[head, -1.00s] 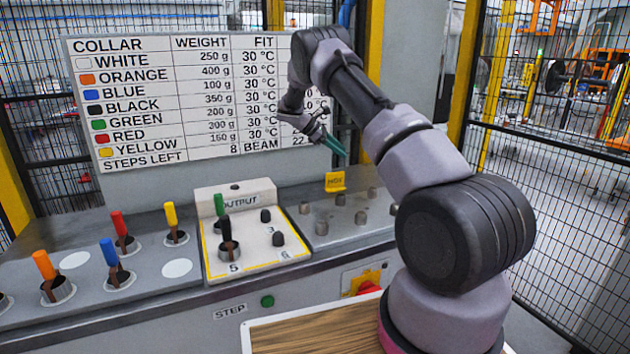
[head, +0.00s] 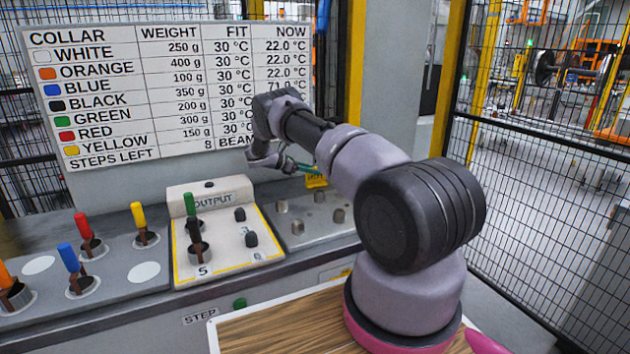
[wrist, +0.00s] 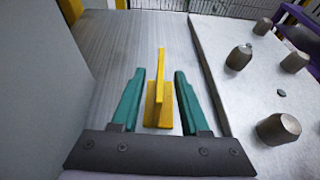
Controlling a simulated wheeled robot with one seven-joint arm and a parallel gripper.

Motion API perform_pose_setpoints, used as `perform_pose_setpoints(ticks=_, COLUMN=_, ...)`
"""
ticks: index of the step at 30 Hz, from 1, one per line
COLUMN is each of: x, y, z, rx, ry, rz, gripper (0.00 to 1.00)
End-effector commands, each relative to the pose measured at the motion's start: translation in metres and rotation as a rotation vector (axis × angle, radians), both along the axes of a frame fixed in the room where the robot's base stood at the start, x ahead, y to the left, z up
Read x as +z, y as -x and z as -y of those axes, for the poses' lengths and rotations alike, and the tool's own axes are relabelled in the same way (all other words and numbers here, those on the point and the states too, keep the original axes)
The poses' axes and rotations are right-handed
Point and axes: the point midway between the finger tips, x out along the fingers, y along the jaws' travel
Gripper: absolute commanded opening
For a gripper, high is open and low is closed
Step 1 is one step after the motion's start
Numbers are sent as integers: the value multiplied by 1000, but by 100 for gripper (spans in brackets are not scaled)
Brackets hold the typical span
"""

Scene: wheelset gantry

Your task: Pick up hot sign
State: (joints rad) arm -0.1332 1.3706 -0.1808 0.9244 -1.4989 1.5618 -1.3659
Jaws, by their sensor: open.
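The hot sign is a small yellow folded sign. In the head view the sign (head: 316,181) stands at the back of the bench, partly behind my gripper. In the wrist view the sign (wrist: 158,95) stands upright on grey metal, seen nearly edge-on, between my two green fingers. My gripper (wrist: 158,85) is open, with one finger on each side of the sign and a gap on both sides. In the head view my gripper (head: 302,168) is low over the bench by the sign, and its fingertips are partly hidden.
A metal plate (head: 300,228) with several grey knobs lies close beside the sign. The white OUTPUT panel (head: 185,265) with coloured-handled collars is left of it. A wall (wrist: 35,90) rises close on the left in the wrist view. The weight board (head: 110,120) stands behind.

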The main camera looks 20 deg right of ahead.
Motion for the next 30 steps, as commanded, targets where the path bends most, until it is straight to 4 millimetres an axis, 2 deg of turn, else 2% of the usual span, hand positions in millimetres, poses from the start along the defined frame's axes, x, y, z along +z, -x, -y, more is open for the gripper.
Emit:
perform_pose_setpoints(ticks=4, x=-6, y=1, z=25, rx=-5, ry=0, rz=0, gripper=45)
perform_pose_setpoints(ticks=8, x=-12, y=1, z=39, rx=-4, ry=0, rz=1, gripper=45)
perform_pose_setpoints(ticks=17, x=-14, y=1, z=43, rx=-1, ry=0, rz=2, gripper=45)
perform_pose_setpoints(ticks=21, x=-14, y=1, z=43, rx=-2, ry=0, rz=1, gripper=0)
perform_pose_setpoints(ticks=30, x=-13, y=1, z=43, rx=-2, ry=0, rz=1, gripper=0)
